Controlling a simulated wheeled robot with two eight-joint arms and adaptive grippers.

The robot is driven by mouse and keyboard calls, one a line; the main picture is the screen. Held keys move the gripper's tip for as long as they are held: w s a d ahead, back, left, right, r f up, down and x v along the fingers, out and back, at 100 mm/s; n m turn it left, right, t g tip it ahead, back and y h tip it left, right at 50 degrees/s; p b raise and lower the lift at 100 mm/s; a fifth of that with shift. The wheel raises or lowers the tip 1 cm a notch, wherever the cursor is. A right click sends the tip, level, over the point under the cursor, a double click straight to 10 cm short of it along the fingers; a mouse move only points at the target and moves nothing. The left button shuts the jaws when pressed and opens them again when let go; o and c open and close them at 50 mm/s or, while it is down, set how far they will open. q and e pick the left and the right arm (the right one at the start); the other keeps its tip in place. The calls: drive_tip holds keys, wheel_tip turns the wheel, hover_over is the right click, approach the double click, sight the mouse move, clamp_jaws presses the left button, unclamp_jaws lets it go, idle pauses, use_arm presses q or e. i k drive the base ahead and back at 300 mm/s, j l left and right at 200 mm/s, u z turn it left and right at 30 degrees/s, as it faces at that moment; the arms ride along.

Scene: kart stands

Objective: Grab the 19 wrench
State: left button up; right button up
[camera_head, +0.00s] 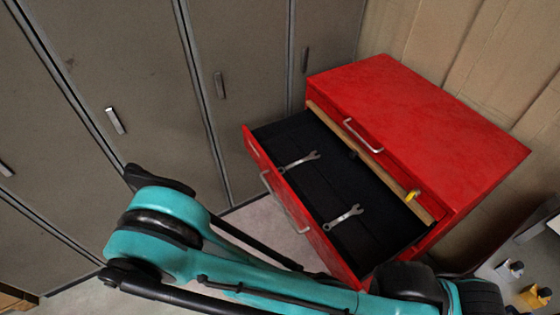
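Two silver wrenches lie apart in the open black-lined drawer (318,195) of a red tool cabinet (430,110). One wrench (299,161) is toward the drawer's left end. The other wrench (342,217) is nearer its right end and closer to me. Both have an open jaw at the upper right end. No size marking is readable, so I cannot tell which is the 19. My teal and black arm crosses the bottom of the view in front of the drawer. I cannot make out any gripper fingers, and nothing touches the wrenches.
Grey lockers (110,100) with handles stand on the left, and a tan panelled wall (470,45) is behind the cabinet. A yellow item (413,196) shows by the drawer's right end. Small items (510,269) sit on a surface at lower right. Space above the drawer is clear.

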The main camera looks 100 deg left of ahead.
sight(312, 156)
drive_tip(key=u, duration=3.2)
drive_tip(key=i+j+z, duration=0.1)
drive_tip(key=z, duration=1.25)
drive_tip(key=j+z, duration=0.45)
drive_tip(key=j, duration=0.25)
drive_tip(key=j+z, duration=0.5)
drive_tip(key=j, duration=0.2)
drive_tip(key=k+j, duration=0.1)
drive_tip(key=j, duration=0.3)
drive_tip(key=k+j, duration=0.1)
drive_tip(key=j, duration=0.3)
